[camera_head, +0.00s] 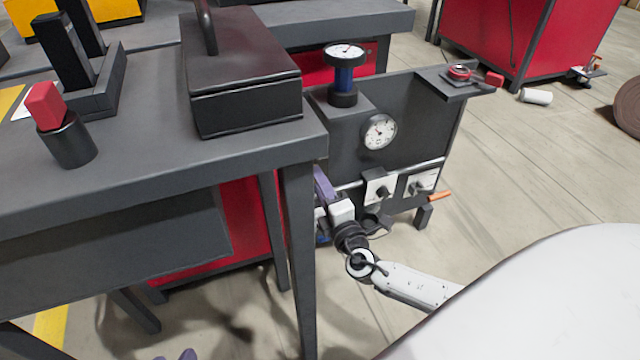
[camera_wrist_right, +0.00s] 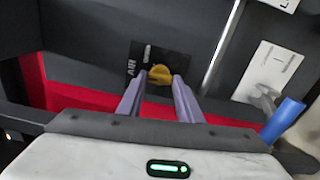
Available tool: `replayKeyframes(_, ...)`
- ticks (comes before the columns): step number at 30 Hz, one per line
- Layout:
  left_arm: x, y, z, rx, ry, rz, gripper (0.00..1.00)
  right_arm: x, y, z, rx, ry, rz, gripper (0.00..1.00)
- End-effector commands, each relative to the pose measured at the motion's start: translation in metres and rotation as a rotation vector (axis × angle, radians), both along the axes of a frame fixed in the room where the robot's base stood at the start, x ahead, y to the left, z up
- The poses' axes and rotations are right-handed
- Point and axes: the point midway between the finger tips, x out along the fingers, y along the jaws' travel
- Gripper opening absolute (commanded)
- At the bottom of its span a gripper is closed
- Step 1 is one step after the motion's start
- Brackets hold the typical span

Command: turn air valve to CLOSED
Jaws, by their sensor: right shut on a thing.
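The air valve is a yellow knob (camera_wrist_right: 160,73) on a dark plate (camera_wrist_right: 140,55) lettered AIR, seen in the right wrist view. My right gripper (camera_wrist_right: 161,80) has its two purple fingers on either side of the knob and is shut on it. The plate's other small markings are too blurred to read, so I cannot tell the knob's setting. In the head view my right gripper (camera_head: 322,183) is at the left side of the dark panel (camera_head: 420,120), beside the table leg; the knob is hidden there. Only purple tips of my left gripper (camera_head: 175,355) show at the bottom edge.
The panel carries a round gauge (camera_head: 379,132), white switch plates (camera_head: 421,182) and an orange handle (camera_head: 439,196). A blue handle (camera_wrist_right: 283,120) is right of my right gripper. The grey table (camera_head: 150,155) with a black box (camera_head: 240,75) stands close at the left.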

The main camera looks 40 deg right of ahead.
Motion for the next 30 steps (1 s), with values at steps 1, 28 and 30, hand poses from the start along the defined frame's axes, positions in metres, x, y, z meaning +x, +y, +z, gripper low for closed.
replayKeyframes(1,0.0000,0.0000,0.0000,0.000,0.000,0.000,0.31,-0.0006,0.0007,-0.0007,-0.044,0.012,0.002,0.10)
replayKeyframes(28,-0.0002,0.0018,-0.0029,0.014,0.010,0.001,0.31,-0.0007,0.0013,-0.0004,-0.658,0.160,0.003,0.10)
replayKeyframes(30,-0.0001,0.0019,-0.0031,0.016,0.011,0.001,0.31,-0.0007,0.0013,-0.0005,-0.671,0.163,0.003,0.10)
